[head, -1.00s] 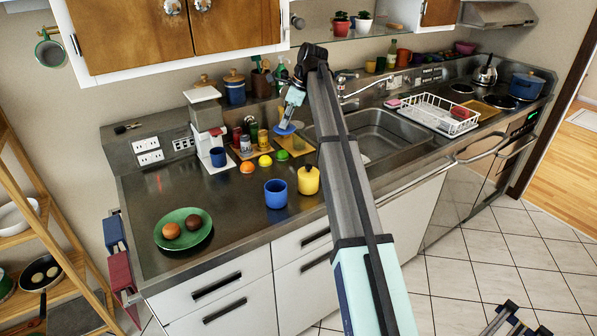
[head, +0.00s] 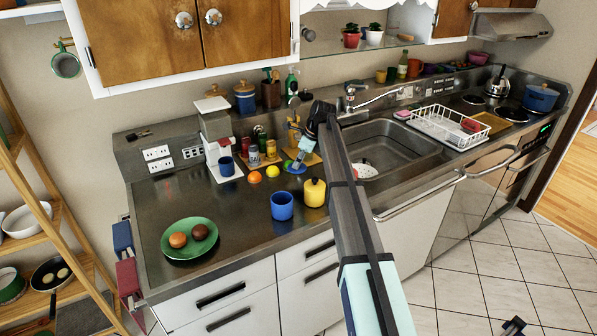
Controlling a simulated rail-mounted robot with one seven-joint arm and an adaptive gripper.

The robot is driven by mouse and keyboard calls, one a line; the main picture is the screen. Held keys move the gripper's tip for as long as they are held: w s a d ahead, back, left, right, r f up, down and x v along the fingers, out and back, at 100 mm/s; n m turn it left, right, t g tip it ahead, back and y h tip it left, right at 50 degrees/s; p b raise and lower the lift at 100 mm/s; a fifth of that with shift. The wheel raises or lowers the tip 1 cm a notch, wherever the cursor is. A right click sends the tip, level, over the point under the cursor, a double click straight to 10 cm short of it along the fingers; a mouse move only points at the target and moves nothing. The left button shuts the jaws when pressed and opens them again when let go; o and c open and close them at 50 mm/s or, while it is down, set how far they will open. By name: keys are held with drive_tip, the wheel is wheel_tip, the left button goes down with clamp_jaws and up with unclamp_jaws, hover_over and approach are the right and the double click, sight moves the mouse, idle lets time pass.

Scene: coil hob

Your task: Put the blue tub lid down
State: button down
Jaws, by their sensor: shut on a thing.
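The blue tub lid (head: 292,168) is a small flat blue disc in the head view, low over the counter to the right of the lemon. My gripper (head: 299,161) is shut on it from above. I cannot tell whether the lid touches the counter. An open blue tub (head: 282,206) stands nearer the front edge, apart from the lid. A yellow pot (head: 314,193) with a small knob stands just right of that tub. My arm crosses the view from the lower right and hides part of the counter and sink edge.
An orange (head: 255,177) and a lemon (head: 272,171) lie left of the lid. A green plate (head: 189,238) with two round items stands at the left.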

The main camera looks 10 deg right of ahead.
sight(301, 167)
drive_tip(key=shift+f+p, duration=0.55)
drive_tip(key=shift+f, duration=2.2)
drive_tip(key=c, duration=1)
unclamp_jaws()
drive_tip(key=shift+f, duration=0.1)
drive_tip(key=b+v, duration=0.2)
drive_tip(key=v, duration=1)
drive_tip(key=shift+b, duration=0.35)
drive_tip(key=shift+s, duration=0.1)
